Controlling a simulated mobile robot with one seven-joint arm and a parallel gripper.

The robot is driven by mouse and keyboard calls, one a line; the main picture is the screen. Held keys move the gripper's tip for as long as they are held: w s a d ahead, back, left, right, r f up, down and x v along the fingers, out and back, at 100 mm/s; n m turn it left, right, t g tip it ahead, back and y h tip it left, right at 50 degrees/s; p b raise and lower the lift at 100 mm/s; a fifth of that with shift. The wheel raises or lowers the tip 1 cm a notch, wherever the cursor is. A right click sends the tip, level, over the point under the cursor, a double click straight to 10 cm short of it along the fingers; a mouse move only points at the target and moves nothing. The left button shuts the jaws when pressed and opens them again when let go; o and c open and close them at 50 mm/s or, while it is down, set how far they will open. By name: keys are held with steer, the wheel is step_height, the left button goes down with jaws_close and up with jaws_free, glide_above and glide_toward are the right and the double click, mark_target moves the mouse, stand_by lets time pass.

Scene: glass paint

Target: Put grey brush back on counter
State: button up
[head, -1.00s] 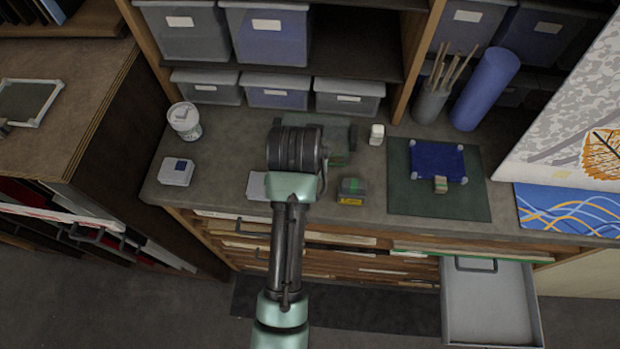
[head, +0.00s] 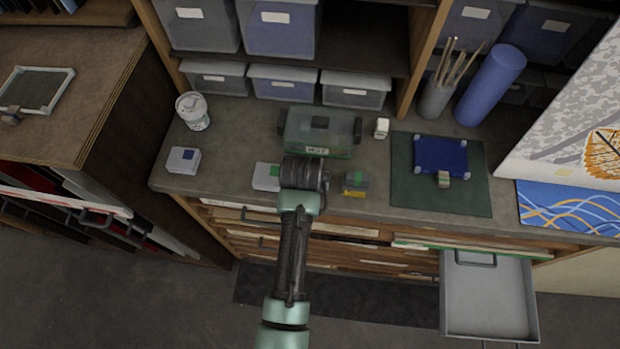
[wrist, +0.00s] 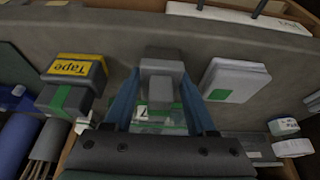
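The grey brush (wrist: 162,68) shows in the wrist view as a blocky grey piece between my two blue fingers, with a green patch on its near side. My gripper (wrist: 161,82) appears shut on it, with a fingertip against each side. I cannot tell whether the brush touches the counter below. In the head view the wrist hides the fingers and the brush. My gripper is over the front part of the grey counter (head: 230,150), between a white box with a green square (head: 266,178) and a grey-green block with a yellow Tape label (head: 355,185).
A green clear toolbox (head: 320,135) stands behind. A white tub (head: 193,112) and a white box with a blue square (head: 183,161) are at left. A green mat (head: 465,200) with a blue frame (head: 440,152) lies at right. A drawer (head: 487,300) is open below.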

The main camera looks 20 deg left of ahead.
steer(key=o, duration=0.3)
steer(key=shift+o, duration=0.2)
steer(key=shift+s+r, duration=0.1)
steer(key=shift+r, duration=0.4)
steer(key=b+v, duration=0.1)
steer(key=v, duration=1)
steer(key=shift+s, duration=0.2)
steer(key=shift+d+r, duration=0.1)
